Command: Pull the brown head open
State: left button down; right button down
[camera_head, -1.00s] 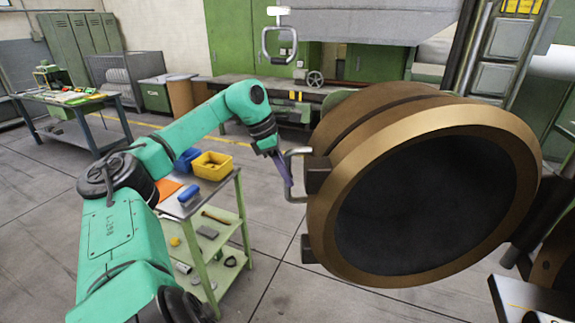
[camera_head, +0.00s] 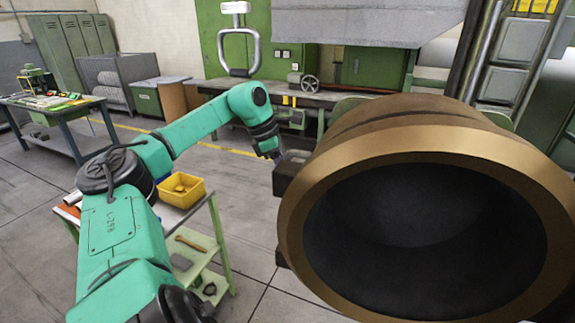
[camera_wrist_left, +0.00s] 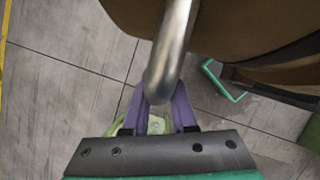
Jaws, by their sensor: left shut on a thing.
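The brown head (camera_head: 310,235), a big round drum with a golden-brown rim and a dark hollow face, fills the right of the head view. A dark bracket (camera_head: 289,177) sticks out of its left side. My left gripper (camera_head: 279,156) is at this bracket, its fingers mostly hidden there. In the left wrist view, the purple fingers of my left gripper (camera_wrist_left: 163,98) are shut on a round metal handle (camera_wrist_left: 173,50), which runs up to the brown body (camera_wrist_left: 245,25). My right gripper is not in view.
A green trolley (camera_head: 215,240) with a yellow bin (camera_head: 181,190) and tools stands under my left arm. A workbench (camera_head: 62,108) stands at the far left. Green machinery (camera_head: 225,45) is behind. Grey floor is clear between trolley and head.

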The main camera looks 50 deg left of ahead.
pick_arm(q)
jog(key=shift+s+f, duration=0.1)
jog(key=shift+f, duration=0.05)
jog(key=c, duration=1)
grip_release()
jog(key=shift+o, duration=1.4)
jog(key=shift+w, duration=0.2)
jog(key=p+v, duration=0.1)
jog(key=v, duration=1.3)
jog(key=shift+r, duration=0.35)
jog(key=shift+a, duration=0.1)
